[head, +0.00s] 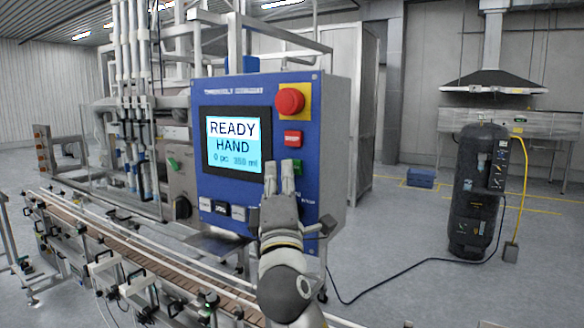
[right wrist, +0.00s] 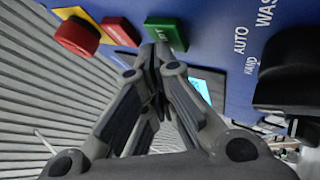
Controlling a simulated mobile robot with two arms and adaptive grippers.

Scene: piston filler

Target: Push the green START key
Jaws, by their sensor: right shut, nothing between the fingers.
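The green START key (head: 298,167) is on the blue control panel (head: 320,140), right of the screen and below a red key. My right gripper (head: 284,166) is shut and empty, its fingertips in front of the panel and covering part of the green key. The right wrist view shows the green key (right wrist: 166,30) just beyond the closed fingertips (right wrist: 160,52). I cannot tell whether the tips touch it. My left gripper is in neither view.
The screen (head: 234,142) reads READY, HAND. A red mushroom button (head: 290,100) on a yellow plate and a red key (head: 293,138) sit above the green key. A black selector knob (right wrist: 288,72) is close by in the wrist view. A conveyor (head: 130,245) runs at the left.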

